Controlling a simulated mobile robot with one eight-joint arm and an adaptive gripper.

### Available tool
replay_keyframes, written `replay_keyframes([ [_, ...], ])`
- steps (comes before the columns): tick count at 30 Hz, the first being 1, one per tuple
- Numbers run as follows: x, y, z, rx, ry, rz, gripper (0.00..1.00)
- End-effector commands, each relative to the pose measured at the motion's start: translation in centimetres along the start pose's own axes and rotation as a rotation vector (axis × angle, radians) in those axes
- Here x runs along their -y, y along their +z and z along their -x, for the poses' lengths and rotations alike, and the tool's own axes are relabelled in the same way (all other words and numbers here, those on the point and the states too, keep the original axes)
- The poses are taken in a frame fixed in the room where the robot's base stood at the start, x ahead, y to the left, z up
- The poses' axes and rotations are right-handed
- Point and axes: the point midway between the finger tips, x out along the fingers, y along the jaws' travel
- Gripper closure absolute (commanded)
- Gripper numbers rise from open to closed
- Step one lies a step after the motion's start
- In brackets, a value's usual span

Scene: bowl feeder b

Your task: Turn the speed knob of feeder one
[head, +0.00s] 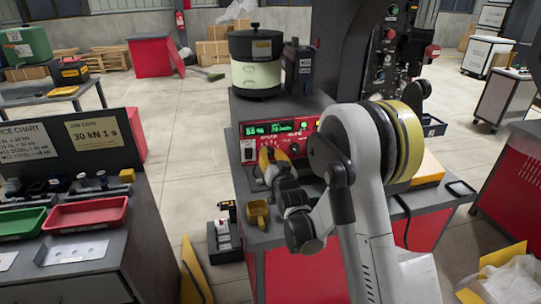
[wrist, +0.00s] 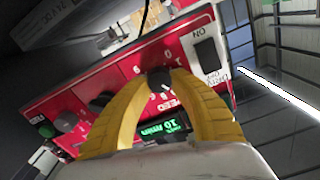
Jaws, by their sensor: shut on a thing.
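The red control panel (head: 308,133) of a feeder is on the front of a dark bench, below a pale bowl unit with a black lid (head: 255,65). My gripper (head: 266,158) is at the left part of this panel. In the wrist view, the yellow fingers of my gripper (wrist: 160,80) close from both sides on a small black knob (wrist: 158,78). Lettering that looks like SPEED is beside it, between the fingers. The fingertips partly cover the knob, and its pointer mark is not clear. The head view hides this knob behind the gripper.
The panel has other knobs (wrist: 98,102), a green lit display (wrist: 162,131) and a black ON switch (wrist: 206,54). A yellow cup-like part (head: 258,213) stands on the bench below my gripper. A side bench with a red tray (head: 88,213) is at left.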

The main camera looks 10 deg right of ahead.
Motion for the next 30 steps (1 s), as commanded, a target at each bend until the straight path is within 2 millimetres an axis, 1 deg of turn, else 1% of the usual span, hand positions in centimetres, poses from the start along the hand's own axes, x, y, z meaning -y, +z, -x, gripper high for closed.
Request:
replay_keyframes([
  [6,-0.04,0.02,-0.05,-0.002,0.000,-0.136,1.00],
  [12,-0.05,-0.01,-0.07,-0.002,0.000,-0.221,1.00],
  [18,-0.05,-0.04,-0.07,-0.002,0.000,-0.259,1.00],
  [29,-0.03,-0.06,-0.06,-0.002,0.000,-0.263,1.00],
  [30,-0.03,-0.06,-0.06,-0.002,0.000,-0.263,0.70],
])
